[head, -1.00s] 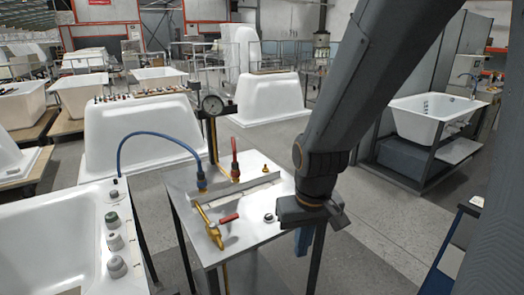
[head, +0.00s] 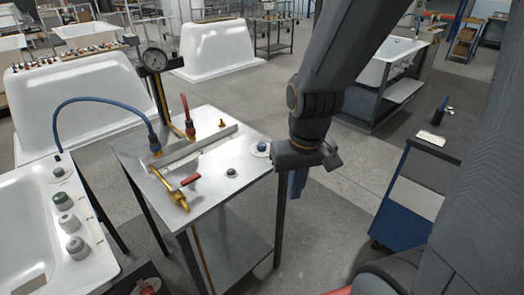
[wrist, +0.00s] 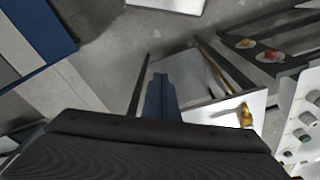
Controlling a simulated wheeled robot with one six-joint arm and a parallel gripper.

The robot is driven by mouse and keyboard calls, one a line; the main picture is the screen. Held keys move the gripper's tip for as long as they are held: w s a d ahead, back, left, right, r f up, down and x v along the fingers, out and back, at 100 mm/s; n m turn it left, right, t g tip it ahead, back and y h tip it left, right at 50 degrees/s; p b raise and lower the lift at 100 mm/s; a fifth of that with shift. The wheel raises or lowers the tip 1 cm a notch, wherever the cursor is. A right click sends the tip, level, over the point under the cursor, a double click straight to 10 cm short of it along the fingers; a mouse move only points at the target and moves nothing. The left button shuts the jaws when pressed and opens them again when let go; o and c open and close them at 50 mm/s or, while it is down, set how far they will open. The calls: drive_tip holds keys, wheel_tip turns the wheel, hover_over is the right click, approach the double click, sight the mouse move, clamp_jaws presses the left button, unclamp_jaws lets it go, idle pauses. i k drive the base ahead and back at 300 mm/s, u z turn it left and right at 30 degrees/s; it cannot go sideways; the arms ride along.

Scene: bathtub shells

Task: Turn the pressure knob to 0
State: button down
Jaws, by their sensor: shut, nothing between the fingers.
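A steel table (head: 205,205) carries a small dark knob (head: 231,172) near its right front edge and a second knob (head: 261,148) on a pale disc at its right corner. Which one is the pressure knob, I cannot tell; no markings are legible. A round pressure gauge (head: 154,60) stands on a post behind the table. My gripper (head: 297,186) hangs just right of the table, apart from both knobs, its blue fingers shut and pointing down. In the wrist view the fingers (wrist: 158,95) are together and empty, with the table beyond them.
A white tub (head: 25,220) with several rim knobs stands left. A blue-sided cart (head: 410,205) stands right, with clear floor between.

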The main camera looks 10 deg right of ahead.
sight(261, 146)
drive_tip(key=k, duration=1.15)
drive_tip(key=u, duration=0.75)
drive_tip(key=i, duration=1.5)
drive_tip(key=z, duration=0.4)
